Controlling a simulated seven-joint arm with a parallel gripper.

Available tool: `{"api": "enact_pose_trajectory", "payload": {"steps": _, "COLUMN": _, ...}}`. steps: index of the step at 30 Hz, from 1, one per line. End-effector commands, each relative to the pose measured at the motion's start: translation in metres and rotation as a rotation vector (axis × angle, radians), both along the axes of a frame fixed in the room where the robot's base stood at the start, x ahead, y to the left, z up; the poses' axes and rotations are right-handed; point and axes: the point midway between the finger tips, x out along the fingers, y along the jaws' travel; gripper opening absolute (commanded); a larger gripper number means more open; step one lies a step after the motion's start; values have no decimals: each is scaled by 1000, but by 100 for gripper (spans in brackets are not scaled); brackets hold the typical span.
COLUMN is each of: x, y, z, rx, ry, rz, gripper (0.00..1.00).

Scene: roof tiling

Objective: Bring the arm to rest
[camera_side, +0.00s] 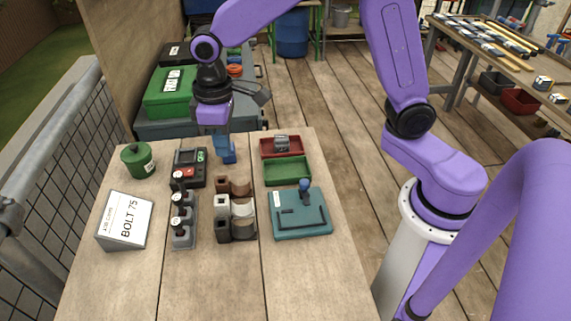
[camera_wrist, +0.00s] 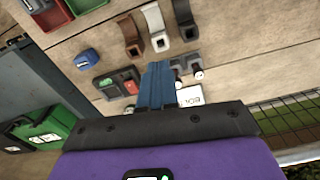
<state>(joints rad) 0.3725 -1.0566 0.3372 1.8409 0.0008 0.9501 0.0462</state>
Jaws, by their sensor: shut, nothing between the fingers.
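My gripper (camera_side: 219,144) is at the back of the wooden table (camera_side: 205,290), below a purple wrist, with its blue fingers pointing down. In the wrist view its two blue fingers (camera_wrist: 157,68) are together with nothing between them. A small blue block (camera_side: 229,156) lies at the table's back, just by the fingers in the side view. In the wrist view the blue block (camera_wrist: 88,59) is apart from the fingers, to their left. How high the fingertips are above the table is hard to tell.
A meter-like device (camera_side: 189,167), a rack of dark-topped pieces (camera_side: 183,222) and curved brackets (camera_side: 240,209) stand mid-table. A red tray (camera_side: 269,153), a green tray (camera_side: 287,170) and a teal board (camera_side: 300,227) are right. A green can (camera_side: 138,160) and BOLT 75 sign (camera_side: 126,221) are left. The front is clear.

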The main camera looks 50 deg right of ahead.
Motion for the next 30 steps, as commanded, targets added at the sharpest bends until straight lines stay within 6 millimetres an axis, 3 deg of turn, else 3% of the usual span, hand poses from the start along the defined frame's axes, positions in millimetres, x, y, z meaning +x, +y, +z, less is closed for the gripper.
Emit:
{"api": "enact_pose_trajectory", "payload": {"steps": 1, "x": -18, "y": -5, "z": 6, "rx": 3, "ry": -3, "rz": 32, "gripper": 0}}
{"api": "enact_pose_trajectory", "payload": {"steps": 9, "x": -112, "y": -41, "z": 23, "rx": 8, "ry": -8, "rz": 202, "gripper": 0}}
{"api": "enact_pose_trajectory", "payload": {"steps": 18, "x": -204, "y": -98, "z": 22, "rx": 12, "ry": -11, "rz": 379, "gripper": 0}}
{"api": "enact_pose_trajectory", "payload": {"steps": 24, "x": -234, "y": -121, "z": 17, "rx": 14, "ry": -12, "rz": 447, "gripper": 0}}
{"api": "enact_pose_trajectory", "payload": {"steps": 30, "x": -241, "y": -126, "z": 15, "rx": 13, "ry": -11, "rz": 462, "gripper": 0}}
